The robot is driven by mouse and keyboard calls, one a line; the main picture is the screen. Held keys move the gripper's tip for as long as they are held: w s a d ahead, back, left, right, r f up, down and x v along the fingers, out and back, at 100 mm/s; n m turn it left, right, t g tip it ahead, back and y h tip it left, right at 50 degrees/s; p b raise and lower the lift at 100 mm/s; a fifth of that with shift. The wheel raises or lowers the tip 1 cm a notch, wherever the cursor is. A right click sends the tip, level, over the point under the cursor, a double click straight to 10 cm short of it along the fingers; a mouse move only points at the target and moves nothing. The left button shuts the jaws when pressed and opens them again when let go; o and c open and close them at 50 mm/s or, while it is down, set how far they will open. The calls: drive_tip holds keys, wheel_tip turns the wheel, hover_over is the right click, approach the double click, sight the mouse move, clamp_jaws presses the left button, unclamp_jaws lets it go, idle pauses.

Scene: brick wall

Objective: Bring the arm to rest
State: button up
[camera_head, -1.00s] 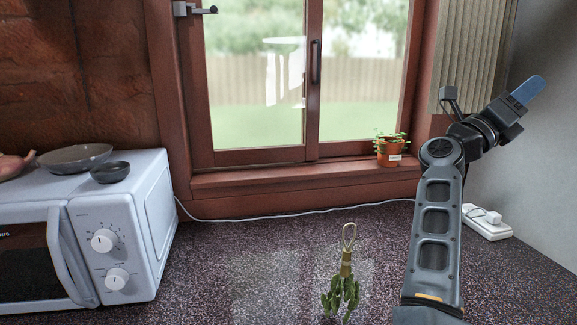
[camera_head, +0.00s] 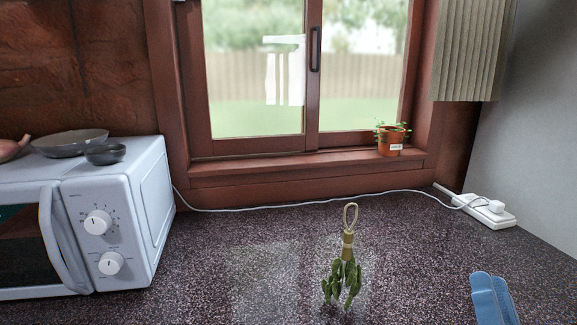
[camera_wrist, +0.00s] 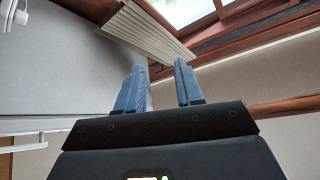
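My gripper (camera_head: 491,284) shows only its blue fingers at the lower right of the head view, in front of the dark speckled counter; the rest of my arm is out of that view. In the wrist view my gripper (camera_wrist: 161,80) has its two blue fingers apart with an empty gap between them. It is open and holds nothing. The fingers appear clear of other objects, with a ribbed beige blind (camera_wrist: 147,32) beyond them in the wrist view.
A leafy green bundle with a tan loop (camera_head: 347,248) is on the counter (camera_head: 240,255), left of my gripper. A white microwave (camera_head: 150,215) with bowls on top stands left. A power strip (camera_head: 485,212) lies at right. A potted plant (camera_head: 389,149) is on the windowsill.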

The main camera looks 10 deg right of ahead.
drive_tip(key=s+a+f+n+g+y+b, duration=0.1)
drive_tip(key=s+a+f+n+g+y, duration=0.1)
drive_tip(key=s, duration=0.7)
drive_tip(key=s+a+f+n+g+y+b, duration=0.1)
drive_tip(key=s+a+f+n+g+y, duration=0.2)
drive_tip(key=s+a+f+n, duration=0.2)
drive_tip(key=s+a+f+n+g+y+b, duration=0.1)
drive_tip(key=s+a+f, duration=0.4)
drive_tip(key=s, duration=0.9)
drive_tip(key=a+n+g+y, duration=0.1)
drive_tip(key=a+n+g, duration=0.1)
drive_tip(key=shift+s+a+g+y, duration=0.3)
drive_tip(key=shift+s+a, duration=0.05)
drive_tip(key=shift+a, duration=0.05)
